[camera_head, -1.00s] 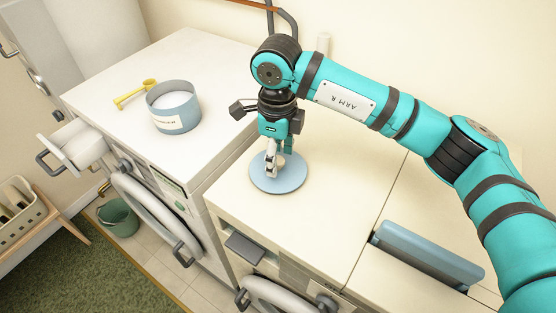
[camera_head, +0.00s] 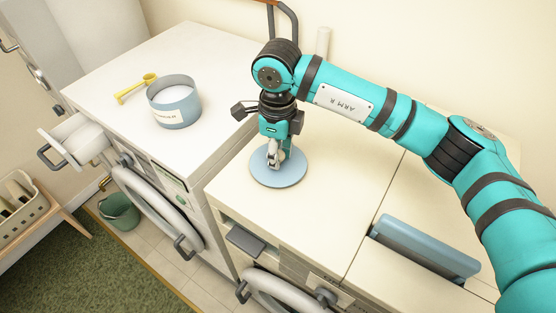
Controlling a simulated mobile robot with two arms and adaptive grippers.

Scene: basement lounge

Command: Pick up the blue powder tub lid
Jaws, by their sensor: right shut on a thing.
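The blue powder tub lid (camera_head: 290,176) is a flat round disc on top of the cream machine at centre. My right gripper (camera_head: 275,160) points straight down over the lid's middle and is shut on it; the fingers hide the part they hold. The lid looks level, and I cannot tell whether it is clear of the surface. The open blue powder tub (camera_head: 178,114), with white powder and a label, stands on the white machine to the left. My left gripper is not in view.
A yellow scoop (camera_head: 136,88) lies behind the tub. A detergent drawer (camera_head: 75,146) stands open on the left machine. A green bucket (camera_head: 119,213) and a basket (camera_head: 22,215) are at lower left.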

